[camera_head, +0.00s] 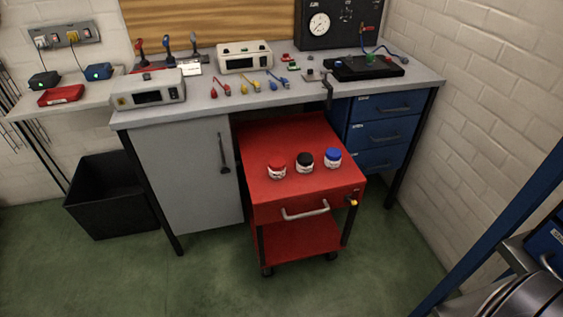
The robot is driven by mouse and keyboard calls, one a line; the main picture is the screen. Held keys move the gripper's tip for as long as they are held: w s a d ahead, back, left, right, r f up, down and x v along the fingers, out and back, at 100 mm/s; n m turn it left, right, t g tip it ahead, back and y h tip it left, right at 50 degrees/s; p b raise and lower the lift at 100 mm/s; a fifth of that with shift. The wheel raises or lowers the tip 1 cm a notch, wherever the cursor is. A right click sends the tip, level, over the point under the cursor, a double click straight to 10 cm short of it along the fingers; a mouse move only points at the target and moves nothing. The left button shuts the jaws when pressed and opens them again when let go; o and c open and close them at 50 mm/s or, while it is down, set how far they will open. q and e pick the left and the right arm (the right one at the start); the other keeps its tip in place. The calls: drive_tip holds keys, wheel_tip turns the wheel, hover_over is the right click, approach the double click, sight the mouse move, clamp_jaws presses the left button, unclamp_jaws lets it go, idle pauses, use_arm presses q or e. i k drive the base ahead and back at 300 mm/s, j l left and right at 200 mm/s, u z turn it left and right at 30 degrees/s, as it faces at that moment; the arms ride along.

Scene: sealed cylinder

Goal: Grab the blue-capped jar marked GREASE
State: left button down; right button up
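A small white jar with a blue cap (333,158) stands upright on the top of a red trolley (325,193). It is the rightmost of three jars in a row. The black-capped jar (304,163) stands to its left, and the red-capped jar (277,170) is further left. The jars stand apart from each other. Their labels are too small to read. Neither of my grippers is in view.
The trolley stands partly under a grey workbench (205,109) that holds instruments and tools. Blue drawers (385,129) are to its right and a grey cabinet (190,175) to its left. A black bin (110,195) stands further left. The green floor in front is clear.

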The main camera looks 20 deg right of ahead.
sight(333, 157)
drive_tip(key=z, duration=0.95)
drive_tip(key=i+l+u, duration=0.15)
drive_tip(key=l, duration=0.2)
drive_tip(key=i, duration=0.05)
